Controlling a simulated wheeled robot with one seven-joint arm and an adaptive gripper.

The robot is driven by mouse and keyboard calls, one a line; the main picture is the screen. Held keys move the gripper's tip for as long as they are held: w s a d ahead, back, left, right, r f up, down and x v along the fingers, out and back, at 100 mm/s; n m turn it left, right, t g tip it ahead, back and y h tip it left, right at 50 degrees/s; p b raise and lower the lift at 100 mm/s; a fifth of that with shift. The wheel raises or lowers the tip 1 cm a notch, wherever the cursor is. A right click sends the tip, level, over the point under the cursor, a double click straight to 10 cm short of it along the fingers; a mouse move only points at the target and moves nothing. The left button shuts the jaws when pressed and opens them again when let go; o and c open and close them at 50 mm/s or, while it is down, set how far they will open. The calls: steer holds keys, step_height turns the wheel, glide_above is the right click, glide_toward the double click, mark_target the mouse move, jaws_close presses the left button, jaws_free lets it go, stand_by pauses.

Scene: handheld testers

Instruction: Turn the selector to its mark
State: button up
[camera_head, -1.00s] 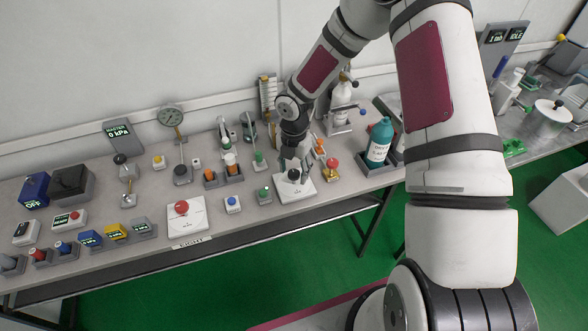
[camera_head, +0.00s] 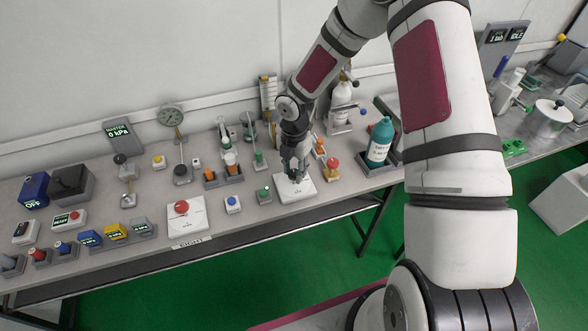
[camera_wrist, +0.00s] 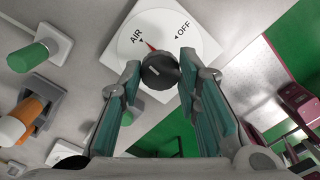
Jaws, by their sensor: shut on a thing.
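The selector is a dark round knob (camera_wrist: 160,70) on a white square plate (camera_wrist: 150,20). The plate is printed "AIR" and "OFF", and a red mark sits at the knob's edge near "AIR". A short pale line shows on the knob's top; which way it points is hard to tell. My gripper (camera_wrist: 158,78) is shut on the knob, with one teal-padded finger on each side. In the head view my gripper (camera_head: 295,174) stands over the white plate (camera_head: 304,192) and hides most of the knob.
A green-capped device (camera_head: 264,194) stands just left of the plate, and a red knob on a yellow base (camera_head: 332,168) stands to its right. A white plate with a red button (camera_head: 186,216) lies further left. A teal bottle (camera_head: 380,142) stands in a tray at the right.

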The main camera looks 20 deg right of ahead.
steer(key=m, duration=0.4)
steer(key=shift+b, duration=0.3)
steer(key=m, duration=0.4)
steer(key=shift+m, duration=0.4)
steer(key=m+b, duration=0.1)
steer(key=m, duration=0.3)
steer(key=shift+m, duration=2)
steer(key=o, duration=1.2)
